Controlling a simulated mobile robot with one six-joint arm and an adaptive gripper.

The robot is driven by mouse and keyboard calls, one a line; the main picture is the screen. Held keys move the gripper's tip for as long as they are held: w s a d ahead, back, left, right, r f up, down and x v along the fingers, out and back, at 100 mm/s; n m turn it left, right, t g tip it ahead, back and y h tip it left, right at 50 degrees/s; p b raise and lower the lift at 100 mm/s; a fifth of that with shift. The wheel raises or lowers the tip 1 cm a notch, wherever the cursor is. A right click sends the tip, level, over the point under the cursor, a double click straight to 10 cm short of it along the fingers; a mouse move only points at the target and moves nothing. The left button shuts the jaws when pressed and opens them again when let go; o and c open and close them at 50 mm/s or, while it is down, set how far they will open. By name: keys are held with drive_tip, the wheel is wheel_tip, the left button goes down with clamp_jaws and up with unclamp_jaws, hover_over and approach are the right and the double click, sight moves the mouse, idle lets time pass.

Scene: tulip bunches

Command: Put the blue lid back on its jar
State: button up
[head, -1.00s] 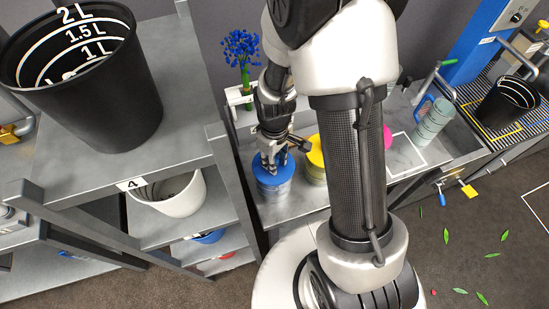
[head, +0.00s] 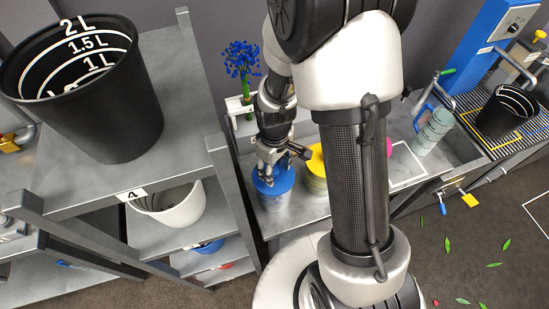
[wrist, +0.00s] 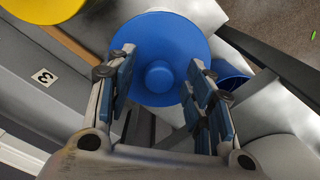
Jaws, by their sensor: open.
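The blue lid (head: 274,180) sits on top of a pale ribbed jar (head: 275,199) on the grey bench at the left. In the wrist view the lid (wrist: 160,58) is a round blue disc with a central knob (wrist: 158,76). My gripper (head: 269,174) points down just over the lid. In the wrist view my gripper (wrist: 160,85) is open, its two fingers apart on either side of the knob, with no visible contact on it. Whether the lid is seated level is hard to tell.
A yellow-lidded jar (head: 315,170) stands just right of the blue one, and a pink lid (head: 389,147) shows behind my arm. A vase of blue flowers (head: 242,62) stands behind. A shelf rack with a black bucket (head: 85,90) is at the left.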

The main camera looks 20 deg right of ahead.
wheel_tip(320, 180, up, 11)
drive_tip(key=shift+r, duration=0.15)
idle(0.5)
wheel_tip(320, 180, up, 6)
drive_tip(key=p, duration=0.5)
idle(0.6)
drive_tip(key=s+r+m+t+b, duration=0.2)
drive_tip(key=s+r+m, duration=0.1)
drive_tip(key=s, duration=0.4)
drive_tip(key=s+r+m+t+b, duration=0.2)
drive_tip(key=s+r+m+b, duration=0.1)
drive_tip(key=s+r, duration=0.3)
drive_tip(key=shift+s+t+b, duration=0.3)
drive_tip(key=shift+s+b, duration=0.05)
drive_tip(key=shift+s, duration=0.5)
